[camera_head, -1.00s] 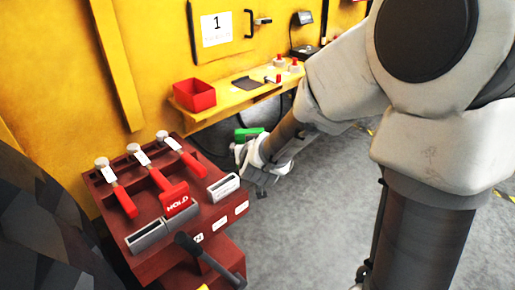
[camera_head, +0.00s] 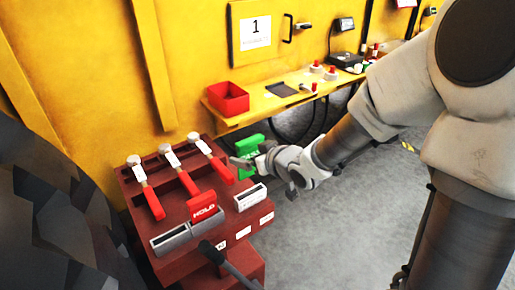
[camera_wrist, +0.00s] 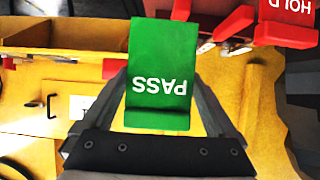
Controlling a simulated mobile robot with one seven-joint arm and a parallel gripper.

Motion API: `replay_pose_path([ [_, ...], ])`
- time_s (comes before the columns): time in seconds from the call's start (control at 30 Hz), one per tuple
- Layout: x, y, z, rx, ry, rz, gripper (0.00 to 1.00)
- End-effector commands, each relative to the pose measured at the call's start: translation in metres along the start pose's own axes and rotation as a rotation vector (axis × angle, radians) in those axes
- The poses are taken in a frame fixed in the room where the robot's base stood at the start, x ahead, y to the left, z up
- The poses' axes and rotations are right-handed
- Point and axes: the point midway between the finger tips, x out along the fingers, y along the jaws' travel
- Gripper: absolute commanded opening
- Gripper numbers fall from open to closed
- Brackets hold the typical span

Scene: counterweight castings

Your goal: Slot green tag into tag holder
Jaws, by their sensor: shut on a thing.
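My gripper (camera_head: 246,162) is shut on the green tag (camera_head: 249,144), which stands upright between the fingers beyond the right edge of the red stand. In the wrist view the green tag (camera_wrist: 162,60) fills the middle between the fingers, and its word PASS reads upside down. A pale slotted holder (camera_head: 249,197) sits at the stand's right front edge, its dark slot empty, just below my gripper in the picture. The green tag is apart from both holders.
The red stand (camera_head: 190,262) carries several red-handled levers (camera_head: 186,177) behind the holders. A black lever (camera_head: 228,264) sticks out in front. A yellow shelf (camera_head: 265,103) with a red bin (camera_head: 229,98) runs along the yellow wall. Grey floor lies free to the right.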

Motion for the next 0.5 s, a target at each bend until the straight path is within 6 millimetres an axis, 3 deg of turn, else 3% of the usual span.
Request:
replay_pose_path([
  [0.27, 0.004, -0.004, 0.01, -0.011, 0.001, -0.019, 0.38],
  [0.5, 0.015, -0.004, 0.03, -0.01, 0.001, -0.019, 0.38],
])
